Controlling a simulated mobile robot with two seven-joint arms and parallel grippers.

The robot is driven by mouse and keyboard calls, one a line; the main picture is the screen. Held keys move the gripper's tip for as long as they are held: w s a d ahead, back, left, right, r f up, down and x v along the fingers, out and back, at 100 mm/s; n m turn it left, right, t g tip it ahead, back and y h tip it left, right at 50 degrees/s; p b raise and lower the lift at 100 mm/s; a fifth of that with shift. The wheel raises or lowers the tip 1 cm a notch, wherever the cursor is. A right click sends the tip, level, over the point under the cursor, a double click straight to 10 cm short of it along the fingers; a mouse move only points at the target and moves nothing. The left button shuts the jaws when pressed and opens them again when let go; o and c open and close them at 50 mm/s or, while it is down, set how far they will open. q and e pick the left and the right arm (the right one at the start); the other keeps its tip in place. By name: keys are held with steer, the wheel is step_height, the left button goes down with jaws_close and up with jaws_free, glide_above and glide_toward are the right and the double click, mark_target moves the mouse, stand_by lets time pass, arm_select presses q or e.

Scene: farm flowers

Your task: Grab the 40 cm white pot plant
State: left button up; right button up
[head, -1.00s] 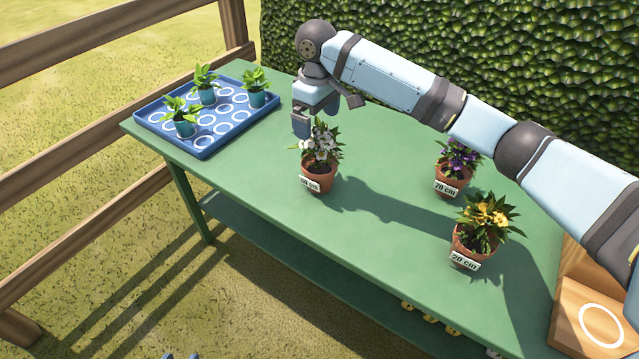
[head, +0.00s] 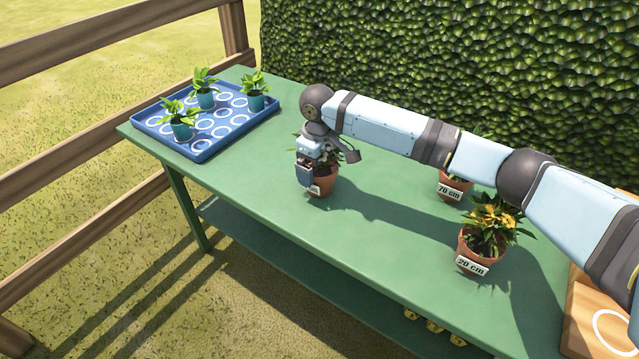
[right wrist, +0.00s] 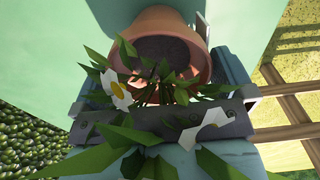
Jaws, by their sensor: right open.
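The white-flowered plant in a terracotta pot (head: 325,182) stands upright on the green table. My right gripper (head: 306,180) is pointed down at it and hides most of its flowers and nearly all of its label. In the right wrist view the pot (right wrist: 157,22) lies between the two open fingers, one on each side, with leaves and white flowers close to the camera. I cannot tell whether the fingers touch the pot. My left gripper is not in view.
A yellow-flowered pot (head: 470,243) labelled 20 cm and a partly hidden pot labelled 70 cm (head: 453,187) stand to the right. A blue tray (head: 203,155) with small seedlings is at the left.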

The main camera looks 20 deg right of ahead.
steer(key=shift+f, duration=0.1)
steer(key=c, duration=0.9)
